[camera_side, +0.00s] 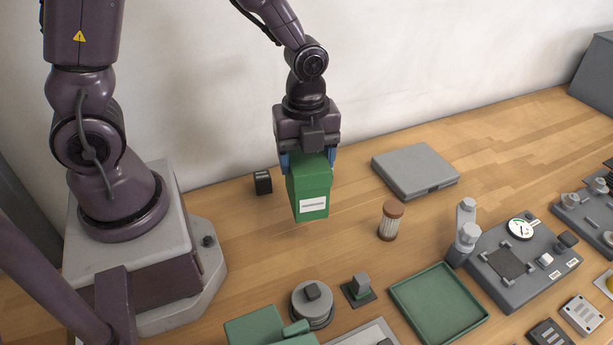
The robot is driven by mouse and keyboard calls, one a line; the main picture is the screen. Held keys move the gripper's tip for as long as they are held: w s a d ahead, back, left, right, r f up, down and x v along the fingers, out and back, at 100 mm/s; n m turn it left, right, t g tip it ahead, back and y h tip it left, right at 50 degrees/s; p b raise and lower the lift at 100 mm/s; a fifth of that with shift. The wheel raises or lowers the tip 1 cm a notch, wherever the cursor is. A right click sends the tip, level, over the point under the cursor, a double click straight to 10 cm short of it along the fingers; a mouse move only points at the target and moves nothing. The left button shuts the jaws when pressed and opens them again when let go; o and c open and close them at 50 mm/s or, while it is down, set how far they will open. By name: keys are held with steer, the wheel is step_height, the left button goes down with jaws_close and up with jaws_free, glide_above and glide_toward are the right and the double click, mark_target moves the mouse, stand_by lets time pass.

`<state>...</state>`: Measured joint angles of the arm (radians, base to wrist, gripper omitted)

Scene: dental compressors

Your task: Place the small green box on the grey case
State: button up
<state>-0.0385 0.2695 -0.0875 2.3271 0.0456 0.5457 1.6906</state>
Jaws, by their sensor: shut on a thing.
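The small green box (310,187), with a white label on its front, hangs upright in my gripper (308,160). The blue-padded fingers of my gripper are shut on its upper sides. The box appears to be held above the wooden table, though its exact height is hard to tell. The flat grey case (415,170) lies closed on the table to the right of the box, and its top is bare. The box and the case are apart.
A brown-capped filter cylinder (390,221) stands in front of the case. A small black block (262,182) is left of the box. A green tray (438,306), a grey device with a gauge (512,262) and a round grey part (312,304) lie nearer the front.

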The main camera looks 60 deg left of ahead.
steer(key=shift+r, duration=0.85)
steer(key=shift+w+a, duration=0.1)
steer(key=shift+a, duration=0.1)
steer(key=w+a+r+n, duration=0.25)
steer(key=w+r, duration=0.35)
steer(key=w, duration=0.5)
steer(key=w+a+f, duration=0.1)
steer(key=w+f, duration=1.1)
steer(key=shift+w+f, duration=0.25)
steer(key=shift+w, duration=0.15)
steer(key=shift+f, duration=0.1)
